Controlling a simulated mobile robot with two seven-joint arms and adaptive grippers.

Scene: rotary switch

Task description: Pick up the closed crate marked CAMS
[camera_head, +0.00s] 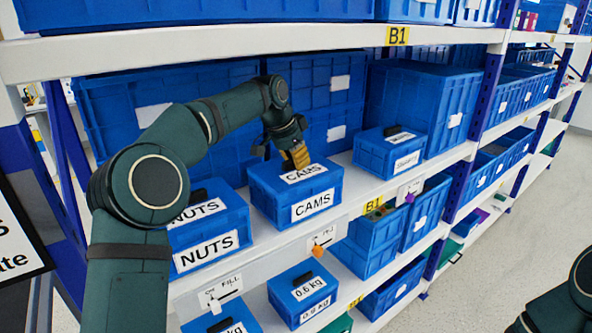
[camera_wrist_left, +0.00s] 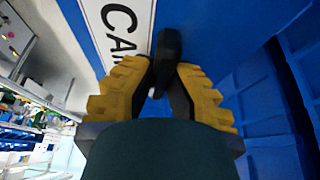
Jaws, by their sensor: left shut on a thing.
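The closed blue crate marked CAMS (camera_head: 270,208) sits on the middle shelf between two other closed crates. White labels reading CAMS show on its lid and front. My left gripper (camera_head: 297,158) is at the back of its lid, with yellow fingers pointing down. In the left wrist view the yellow fingers (camera_wrist_left: 163,85) are shut on the crate's dark lid handle (camera_wrist_left: 168,48), beside the lid label. The handle is hidden in the head view. Part of my right arm shows at the lower right; its gripper is not clearly in view.
A crate marked NUTS (camera_head: 241,217) stands close on the left and a smaller labelled crate (camera_head: 372,159) on the right. Large blue bins stand behind. The upper shelf edge (camera_head: 250,38) runs above my arm.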

